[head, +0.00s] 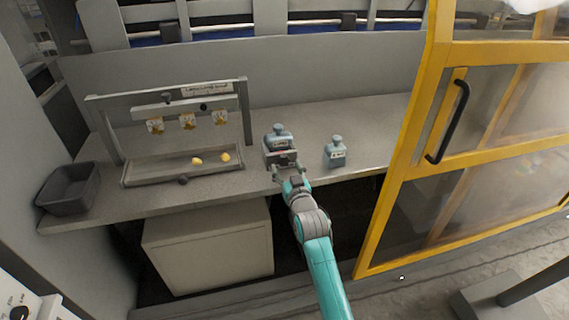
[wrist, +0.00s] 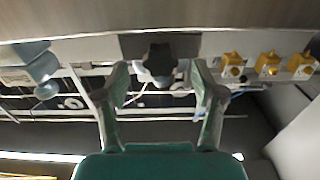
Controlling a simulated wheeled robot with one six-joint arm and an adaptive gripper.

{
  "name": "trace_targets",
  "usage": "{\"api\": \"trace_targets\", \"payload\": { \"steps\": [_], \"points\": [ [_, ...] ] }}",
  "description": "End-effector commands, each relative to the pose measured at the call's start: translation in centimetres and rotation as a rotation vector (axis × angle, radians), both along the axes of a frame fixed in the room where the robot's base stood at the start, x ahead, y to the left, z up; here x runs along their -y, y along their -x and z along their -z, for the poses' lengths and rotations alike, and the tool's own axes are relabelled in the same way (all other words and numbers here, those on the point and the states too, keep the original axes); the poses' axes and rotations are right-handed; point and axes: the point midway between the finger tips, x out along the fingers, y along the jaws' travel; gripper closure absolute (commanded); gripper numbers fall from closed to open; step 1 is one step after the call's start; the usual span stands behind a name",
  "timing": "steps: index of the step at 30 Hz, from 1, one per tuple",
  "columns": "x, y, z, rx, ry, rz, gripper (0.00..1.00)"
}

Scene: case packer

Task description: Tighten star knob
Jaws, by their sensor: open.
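A dark star knob (wrist: 158,60) shows near the top middle of the wrist view, in front of a dark block. My gripper (wrist: 158,84) is open, with one finger to each side of the knob. I see gaps between the knob and both fingers, and the knob sits at about the height of the fingertips or just beyond. In the head view my gripper (head: 288,174) is at the bench's front edge, just in front of a grey fixture (head: 268,154) with a blue-grey bottle in it. The knob is not clear there.
A second blue-grey bottle (head: 335,153) stands to the right on the bench. At left are a frame (head: 245,112) with yellow pieces, a tray (head: 140,180) with loose yellow pieces, and a dark bin (head: 70,190). A yellow-framed door (head: 410,160) stands at right.

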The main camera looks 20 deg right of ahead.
Motion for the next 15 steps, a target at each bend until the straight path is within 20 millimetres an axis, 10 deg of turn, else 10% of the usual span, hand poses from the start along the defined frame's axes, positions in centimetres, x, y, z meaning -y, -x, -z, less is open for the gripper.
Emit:
{"api": "trace_targets", "payload": {
  "steps": [15],
  "points": [
    [0.0,-3.2,0.0,0.0,0.0,0.0,0.32]
  ]
}}
